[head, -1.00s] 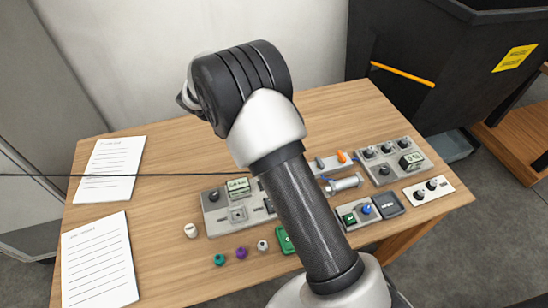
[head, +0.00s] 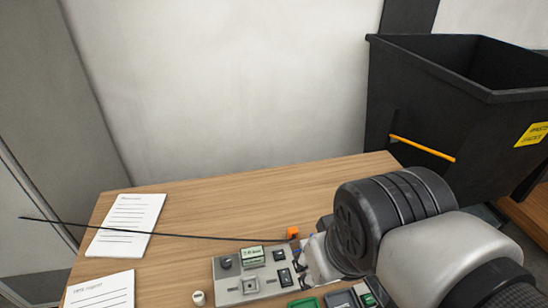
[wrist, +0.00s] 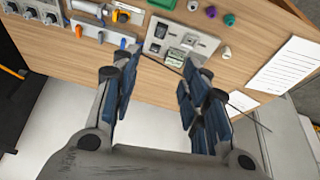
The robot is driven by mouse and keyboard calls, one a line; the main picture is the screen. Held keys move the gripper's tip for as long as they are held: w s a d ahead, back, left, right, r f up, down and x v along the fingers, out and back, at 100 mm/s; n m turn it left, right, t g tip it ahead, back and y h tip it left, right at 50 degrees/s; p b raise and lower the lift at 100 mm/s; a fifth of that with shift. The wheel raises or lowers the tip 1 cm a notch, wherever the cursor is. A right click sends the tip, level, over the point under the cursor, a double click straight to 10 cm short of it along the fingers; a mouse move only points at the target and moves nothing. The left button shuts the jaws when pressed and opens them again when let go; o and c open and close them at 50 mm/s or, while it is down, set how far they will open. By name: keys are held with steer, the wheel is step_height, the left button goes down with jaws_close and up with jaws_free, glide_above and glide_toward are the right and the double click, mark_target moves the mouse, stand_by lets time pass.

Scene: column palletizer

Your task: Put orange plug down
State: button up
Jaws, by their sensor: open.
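A small orange piece, likely the orange plug (head: 293,233), shows in the head view behind the right end of a grey panel. It is beside my arm, and its lower part and contact are hard to make out. My gripper (wrist: 160,70) is open in the wrist view, with its two fingers well apart and nothing between them. An orange part (wrist: 122,17) also shows near the top of the wrist view; I cannot tell if it is the same piece. In the head view my arm hides much of the right of the table.
The grey panel (head: 230,290) with a knob, label and switches is on the wooden table (head: 190,205). A white peg (head: 198,298) and paper sheets (head: 125,225) are left. A black bin (head: 400,85) stands at the back right. The table's back middle is clear.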

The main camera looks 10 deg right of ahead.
steer(key=shift+o, duration=0.5)
steer(key=shift+s+a+f+m, duration=0.15)
steer(key=shift+s+m, duration=0.1)
steer(key=shift+s, duration=0.15)
steer(key=shift+s+a+f+m, duration=0.1)
steer(key=shift+s+m, duration=0.15)
steer(key=shift+s, duration=0.1)
steer(key=w+a+f+n+g+h+b, duration=0.1)
steer(key=w+f+n+g+h, duration=0.15)
steer(key=w, duration=0.55)
steer(key=w+f+n+g+h+b, duration=0.15)
steer(key=w+n, duration=0.25)
steer(key=w, duration=0.4)
steer(key=w+a+f+n+g+h, duration=0.15)
steer(key=w+n, duration=0.25)
steer(key=w, duration=0.5)
steer(key=w+a+f+n+h+b, duration=0.1)
steer(key=w+a+f+n+h, duration=0.35)
steer(key=w+f, duration=0.45)
steer(key=n+t+h, duration=0.1)
steer(key=n+h, duration=0.2)
glide_toward(291, 230)
steer(key=b+x, duration=0.3)
steer(key=x, duration=0.1)
steer(key=shift+f, duration=0.1)
steer(key=b+x, duration=0.2)
steer(key=x, duration=0.3)
steer(key=shift+s+d, duration=0.1)
